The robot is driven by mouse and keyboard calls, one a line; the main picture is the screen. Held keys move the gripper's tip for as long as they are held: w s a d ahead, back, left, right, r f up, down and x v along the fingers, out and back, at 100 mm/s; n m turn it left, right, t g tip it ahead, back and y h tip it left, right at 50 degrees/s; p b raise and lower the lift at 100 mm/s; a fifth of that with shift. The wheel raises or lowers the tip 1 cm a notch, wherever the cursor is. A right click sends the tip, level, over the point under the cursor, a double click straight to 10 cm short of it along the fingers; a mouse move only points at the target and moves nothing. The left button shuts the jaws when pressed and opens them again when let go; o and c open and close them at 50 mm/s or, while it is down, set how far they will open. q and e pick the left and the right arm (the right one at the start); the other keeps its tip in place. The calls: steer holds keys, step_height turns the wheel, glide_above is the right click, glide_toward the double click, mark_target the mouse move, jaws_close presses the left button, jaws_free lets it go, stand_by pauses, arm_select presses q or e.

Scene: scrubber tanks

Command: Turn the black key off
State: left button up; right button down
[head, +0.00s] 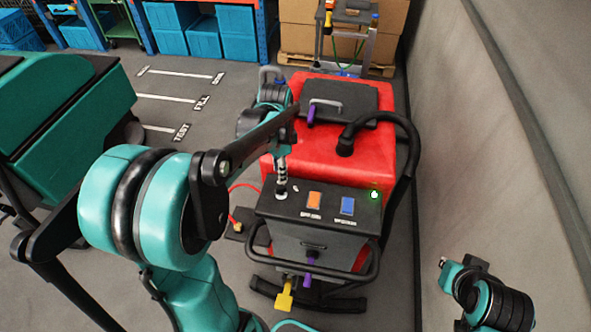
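The red scrubber machine (325,150) stands in the middle with a black control panel (325,206) on its near side. My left gripper (281,188) points down at the left end of this panel, its tip at or just above the surface. I cannot make out the black key; the gripper tip covers that spot or the key is too small to tell. The fingers show nearly edge-on, so whether they are shut on something is unclear. A green light (374,194) glows at the panel's right end. My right gripper (452,266) is low at the right, away from the machine.
The panel also has an orange switch (314,200) and a blue switch (347,205). A black handlebar (318,277) and black hose (408,150) border the machine. A teal machine (60,115) stands left, a grey wall (505,130) right. Marked floor (190,120) lies between the machines.

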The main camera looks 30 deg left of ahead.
mark_target(281, 187)
arm_select(q)
step_height(281, 187, down, 8)
steer(key=shift+s+d+r+b, duration=0.15)
steer(key=shift+r+b, duration=0.1)
steer(key=shift+b, duration=0.25)
jaws_close()
